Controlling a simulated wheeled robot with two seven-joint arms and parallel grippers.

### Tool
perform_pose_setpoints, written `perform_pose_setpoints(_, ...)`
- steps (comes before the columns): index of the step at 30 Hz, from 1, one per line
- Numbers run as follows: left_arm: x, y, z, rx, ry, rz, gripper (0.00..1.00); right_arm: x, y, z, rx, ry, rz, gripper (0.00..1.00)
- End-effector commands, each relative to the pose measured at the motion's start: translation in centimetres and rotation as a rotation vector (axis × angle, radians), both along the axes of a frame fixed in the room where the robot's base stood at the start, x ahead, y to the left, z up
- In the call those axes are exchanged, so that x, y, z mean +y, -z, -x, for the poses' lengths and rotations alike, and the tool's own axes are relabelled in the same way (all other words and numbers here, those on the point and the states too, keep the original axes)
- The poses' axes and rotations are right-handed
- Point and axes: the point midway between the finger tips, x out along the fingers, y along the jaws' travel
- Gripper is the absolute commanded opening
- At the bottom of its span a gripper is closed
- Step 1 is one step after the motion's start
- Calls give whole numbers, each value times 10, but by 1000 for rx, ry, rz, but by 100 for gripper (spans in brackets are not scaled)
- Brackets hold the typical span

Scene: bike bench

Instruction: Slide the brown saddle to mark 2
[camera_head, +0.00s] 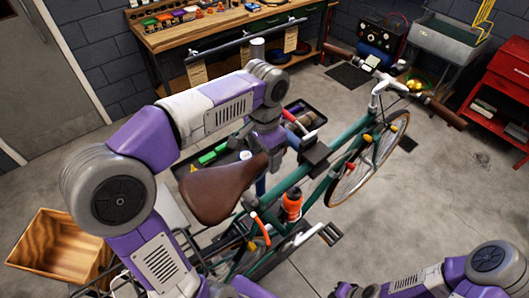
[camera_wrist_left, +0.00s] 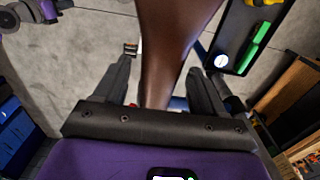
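The brown saddle (camera_head: 222,190) sits on the green bicycle (camera_head: 330,165), its narrow nose towards the handlebar. My left gripper (camera_head: 268,146) is above the nose in the head view. In the left wrist view the saddle nose (camera_wrist_left: 165,45) lies between the two fingers of the left gripper (camera_wrist_left: 163,70). The fingers stand apart, with a narrow gap seen beside the nose. The saddle's rails and any numbered marks are hidden or too small to read. My right gripper (camera_head: 347,290) is only partly in view at the bottom edge of the head view.
A black tray (camera_head: 205,165) with green items lies behind the saddle. An orange bottle (camera_head: 292,203) is on the frame. A wooden box (camera_head: 62,243) stands at the left, a workbench (camera_head: 205,38) at the back, and a red cart (camera_head: 500,85) at the right.

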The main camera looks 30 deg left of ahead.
Motion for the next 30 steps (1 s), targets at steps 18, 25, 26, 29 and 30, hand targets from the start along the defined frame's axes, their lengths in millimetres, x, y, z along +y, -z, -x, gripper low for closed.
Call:
perform_pose_setpoints(18, 0, -64, -1, -2, 0, 1, 70, 0, -14, 0, 0, 0, 0, 0)
perform_pose_setpoints(25, 0, -76, 0, 0, 0, 0, 70, 0, -16, 0, 0, 0, 0, 0)
perform_pose_setpoints(26, 0, -76, 0, 0, 0, 0, 70, 0, -16, 0, 0, 0, 0, 0)
perform_pose_setpoints(29, 0, -76, 0, 0, 0, 0, 70, 0, -16, 0, 0, 0, 0, 0)
perform_pose_setpoints(30, 0, -76, 0, 0, 0, 0, 70, 0, -16, 0, 0, 0, 0, 0)
